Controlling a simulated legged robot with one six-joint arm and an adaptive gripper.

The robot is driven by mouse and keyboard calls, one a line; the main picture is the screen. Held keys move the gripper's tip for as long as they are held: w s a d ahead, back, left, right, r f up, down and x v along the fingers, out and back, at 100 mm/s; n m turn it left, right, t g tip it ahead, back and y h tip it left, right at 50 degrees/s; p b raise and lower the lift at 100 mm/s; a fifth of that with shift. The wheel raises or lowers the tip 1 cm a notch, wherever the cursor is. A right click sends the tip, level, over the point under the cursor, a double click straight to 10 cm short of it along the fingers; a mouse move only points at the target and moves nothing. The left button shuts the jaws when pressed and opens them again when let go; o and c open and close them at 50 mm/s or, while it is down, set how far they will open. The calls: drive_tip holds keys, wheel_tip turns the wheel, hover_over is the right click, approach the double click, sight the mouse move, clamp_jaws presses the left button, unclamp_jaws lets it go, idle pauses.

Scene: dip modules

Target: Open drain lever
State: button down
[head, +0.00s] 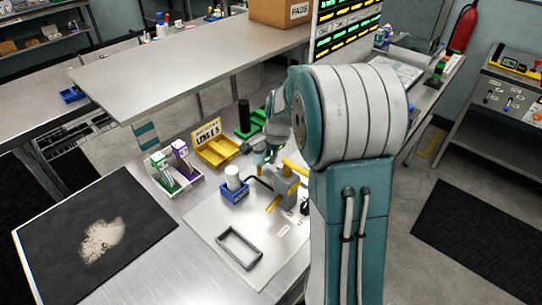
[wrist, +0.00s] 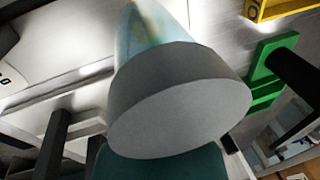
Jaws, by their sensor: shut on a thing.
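My gripper (head: 258,150) hangs over the workbench, left of my large arm link. It is shut on a small vial (head: 258,161) with a pale bluish, amber-tinted body. In the wrist view the vial's flat grey end (wrist: 180,100) fills the middle and its translucent body narrows away behind it. A grey block-shaped fixture (head: 286,188) stands just right of and below the gripper. A yellow bar (head: 294,167) at its top may be the drain lever; my arm partly hides it, and I cannot tell its position.
A blue holder with a white-lidded jar (head: 235,185), a yellow bin (head: 215,148), a green stand with a black cylinder (head: 245,118) and a rack of purple and green items (head: 174,168) surround the gripper. A grey frame (head: 239,248) lies on the front plate. A dark mat (head: 95,230) is left.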

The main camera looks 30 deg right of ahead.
drive_tip(key=c, duration=0.7)
unclamp_jaws()
drive_tip(key=shift+w, duration=0.1)
drive_tip(key=v, duration=1.1)
drive_tip(key=shift+r, duration=0.4)
